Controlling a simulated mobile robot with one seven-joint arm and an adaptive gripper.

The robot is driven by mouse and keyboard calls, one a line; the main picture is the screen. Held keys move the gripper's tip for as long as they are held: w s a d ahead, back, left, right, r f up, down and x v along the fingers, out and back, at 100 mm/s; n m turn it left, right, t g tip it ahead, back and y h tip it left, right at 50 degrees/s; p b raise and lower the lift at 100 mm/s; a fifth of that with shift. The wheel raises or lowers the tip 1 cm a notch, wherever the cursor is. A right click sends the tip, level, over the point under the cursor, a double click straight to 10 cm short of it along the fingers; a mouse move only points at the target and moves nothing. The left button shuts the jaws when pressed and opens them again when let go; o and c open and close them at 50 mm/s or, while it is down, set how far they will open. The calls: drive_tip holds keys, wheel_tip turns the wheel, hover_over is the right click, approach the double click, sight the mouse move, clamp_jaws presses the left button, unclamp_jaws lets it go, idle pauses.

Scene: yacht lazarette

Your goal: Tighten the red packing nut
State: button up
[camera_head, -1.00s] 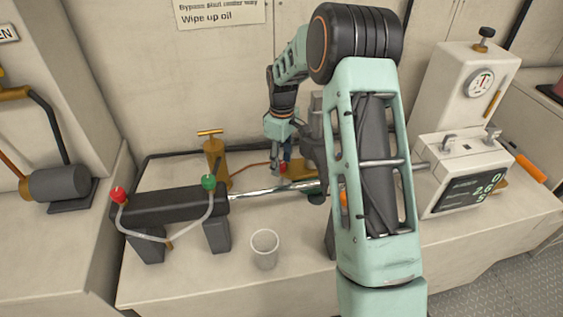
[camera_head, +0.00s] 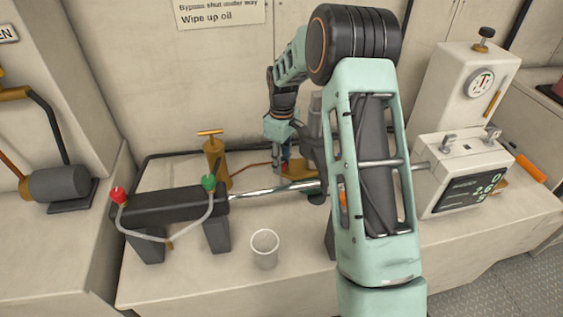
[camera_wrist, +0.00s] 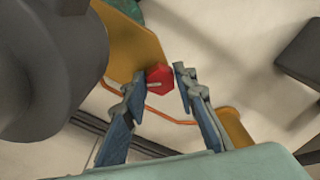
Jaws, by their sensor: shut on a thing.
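The red packing nut (camera_wrist: 160,79) shows in the middle of the wrist view, with a pale mark on its face. It sits beside a flat mustard-yellow part (camera_wrist: 135,45). My gripper (camera_wrist: 159,86) has one finger on each side of the nut and is shut on it. In the head view my gripper (camera_head: 286,160) points down behind the silver rod, above a mustard-yellow part (camera_head: 300,170). The nut is too small and covered to make out clearly there. My arm hides part of the mechanism at the rod's right end.
A dark cylinder block (camera_head: 175,204) with red (camera_head: 118,195) and green (camera_head: 208,182) caps stands left, joined to the silver rod (camera_head: 265,191). A brass pump (camera_head: 213,160) is behind. A gauge box (camera_head: 470,85) and display unit (camera_head: 460,170) stand right.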

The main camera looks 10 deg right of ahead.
drive_tip(key=m, duration=0.4)
drive_tip(key=shift+a+m, duration=0.1)
drive_tip(key=shift+m, duration=2.2)
drive_tip(key=o, duration=1.2)
drive_tip(key=shift+c, duration=0.2)
wheel_tip(320, 180, up, 12)
